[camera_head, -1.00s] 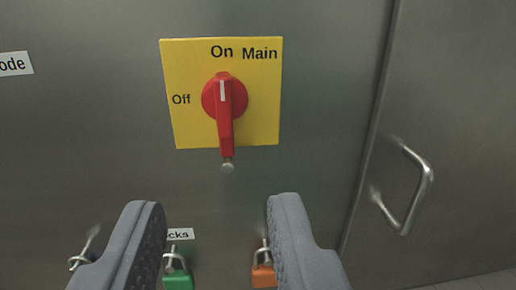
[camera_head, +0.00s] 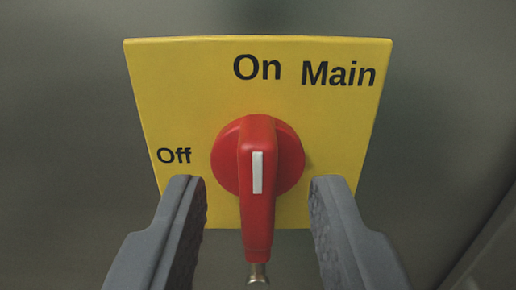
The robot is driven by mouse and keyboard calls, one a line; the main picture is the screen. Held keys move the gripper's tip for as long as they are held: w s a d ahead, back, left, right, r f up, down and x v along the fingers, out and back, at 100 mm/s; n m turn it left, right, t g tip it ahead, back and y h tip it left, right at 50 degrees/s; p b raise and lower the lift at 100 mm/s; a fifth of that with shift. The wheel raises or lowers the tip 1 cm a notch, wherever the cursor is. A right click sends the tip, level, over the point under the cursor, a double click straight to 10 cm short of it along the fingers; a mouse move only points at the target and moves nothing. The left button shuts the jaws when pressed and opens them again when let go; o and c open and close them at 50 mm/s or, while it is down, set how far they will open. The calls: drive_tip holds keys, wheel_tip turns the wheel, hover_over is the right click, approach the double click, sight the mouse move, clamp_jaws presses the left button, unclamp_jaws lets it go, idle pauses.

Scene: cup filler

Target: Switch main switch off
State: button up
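The main switch is a red rotary knob (camera_head: 258,205) on a yellow plate (camera_head: 340,75) labelled "On", "Main" and "Off". Its white mark lies upright in line with "On", and its handle hangs straight down with a metal tip (camera_head: 258,274) below. "Off" is to the left of the knob. My gripper (camera_head: 260,190) is open, with one grey finger on each side of the red handle. Gaps show between both fingers and the handle, so it is not gripped.
A grey metal panel (camera_head: 60,110) surrounds the plate. A panel edge or seam (camera_head: 485,245) shows at the lower right. The space in front of the plate is otherwise clear.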

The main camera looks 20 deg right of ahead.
drive_tip(key=shift+w+d, duration=0.25)
drive_tip(key=shift+w, duration=0.35)
